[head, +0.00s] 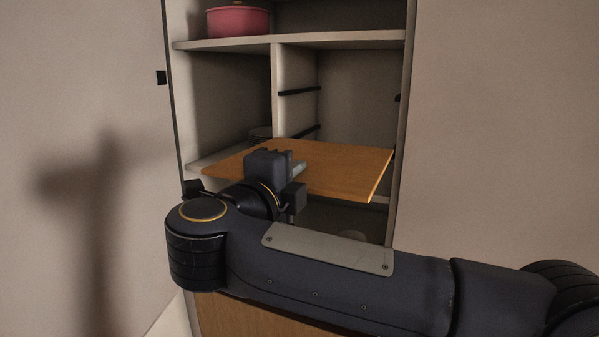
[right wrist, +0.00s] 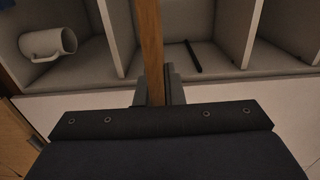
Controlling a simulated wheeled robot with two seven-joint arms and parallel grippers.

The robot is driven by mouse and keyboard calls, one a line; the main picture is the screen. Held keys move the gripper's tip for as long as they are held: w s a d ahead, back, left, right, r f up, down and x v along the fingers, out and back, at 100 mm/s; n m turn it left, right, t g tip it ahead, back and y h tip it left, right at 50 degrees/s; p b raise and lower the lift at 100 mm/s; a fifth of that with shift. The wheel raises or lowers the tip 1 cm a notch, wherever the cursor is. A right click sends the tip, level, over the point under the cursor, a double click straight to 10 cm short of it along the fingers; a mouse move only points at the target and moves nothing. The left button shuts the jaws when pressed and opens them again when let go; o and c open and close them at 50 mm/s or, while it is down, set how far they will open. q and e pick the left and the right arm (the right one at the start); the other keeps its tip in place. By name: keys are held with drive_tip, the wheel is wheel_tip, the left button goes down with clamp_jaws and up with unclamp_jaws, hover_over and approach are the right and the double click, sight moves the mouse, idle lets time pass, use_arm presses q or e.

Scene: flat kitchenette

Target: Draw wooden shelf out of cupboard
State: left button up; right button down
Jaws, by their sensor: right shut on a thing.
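The wooden shelf (head: 345,165) is an orange-brown board. In the head view it lies roughly level in the middle of the open cupboard (head: 290,42), and its front part sticks out past the cupboard's front. My right gripper (head: 285,163) is at the board's front left part and is shut on it. In the right wrist view the wooden shelf (right wrist: 151,45) shows edge-on between the fingers of the right gripper (right wrist: 153,92). The arm hides part of the lower cupboard. My left gripper is not in view.
A pink-red pot (head: 238,20) stands on the cupboard's upper shelf. Dark rails (head: 300,91) are fixed inside the right compartment. A white mug (right wrist: 48,44) shows in a compartment in the right wrist view.

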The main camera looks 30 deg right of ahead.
drive_tip(key=shift+v, duration=2.3)
drive_tip(key=shift+r, duration=0.1)
